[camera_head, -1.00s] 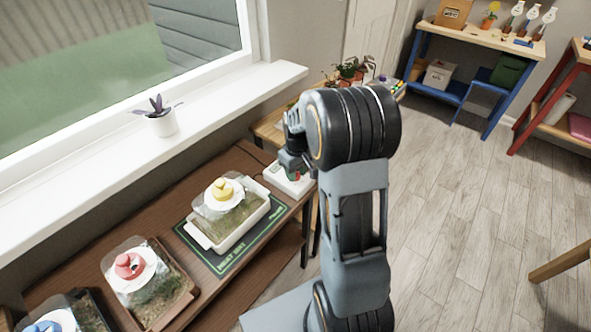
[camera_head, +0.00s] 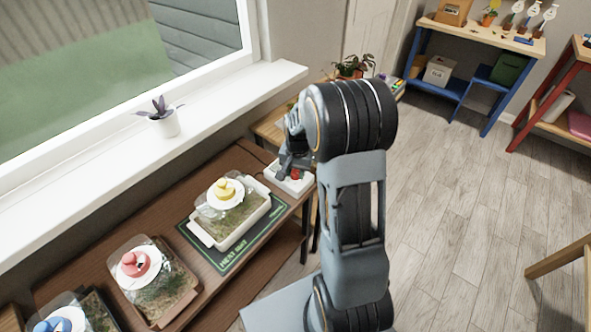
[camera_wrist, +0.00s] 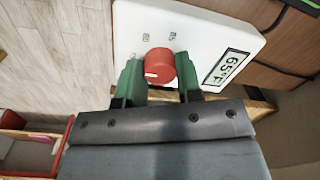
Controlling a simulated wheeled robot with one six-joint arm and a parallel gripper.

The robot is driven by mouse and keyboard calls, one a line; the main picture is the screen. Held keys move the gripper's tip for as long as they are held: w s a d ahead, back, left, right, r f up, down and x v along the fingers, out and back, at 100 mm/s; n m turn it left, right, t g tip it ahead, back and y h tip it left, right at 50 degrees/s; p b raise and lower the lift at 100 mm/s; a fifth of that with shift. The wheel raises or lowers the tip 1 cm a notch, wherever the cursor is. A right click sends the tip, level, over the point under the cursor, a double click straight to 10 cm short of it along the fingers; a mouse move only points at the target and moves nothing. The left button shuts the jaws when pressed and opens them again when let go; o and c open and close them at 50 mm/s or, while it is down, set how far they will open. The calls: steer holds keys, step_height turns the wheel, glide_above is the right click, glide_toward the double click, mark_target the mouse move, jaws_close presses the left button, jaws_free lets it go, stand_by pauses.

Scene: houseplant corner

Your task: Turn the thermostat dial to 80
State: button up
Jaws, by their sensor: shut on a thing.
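The thermostat is a white box (camera_head: 272,182) at the far end of the wooden table. In the wrist view its white face (camera_wrist: 205,32) carries a round red dial (camera_wrist: 160,63) with a pale mark on its rim. Its display (camera_wrist: 228,68) appears to read 65°F. My gripper (camera_wrist: 159,72) has its two green fingers on either side of the dial and is shut on it. In the head view my gripper (camera_head: 288,170) is over the thermostat, with a bit of the red dial showing beside it.
A tray with a yellow-knobbed lid (camera_head: 226,189) stands on a green heat mat (camera_head: 226,262) near the thermostat. Trays with a red-knobbed lid (camera_head: 138,264) and a blue-knobbed lid (camera_head: 62,320) stand nearer. A potted plant (camera_head: 163,122) is on the windowsill.

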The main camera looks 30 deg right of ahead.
mark_target(296, 174)
steer(key=m, duration=0.5)
steer(key=shift+m+p, duration=0.3)
steer(key=shift+p, duration=0.1)
steer(key=shift+m, duration=2.1)
steer(key=o, duration=0.9)
steer(key=shift+o, duration=0.2)
step_height(296, 174, up, 14)
steer(key=p, duration=0.1)
steer(key=shift+s+p, duration=0.3)
steer(key=shift+p, duration=0.05)
steer(key=shift+f, duration=0.1)
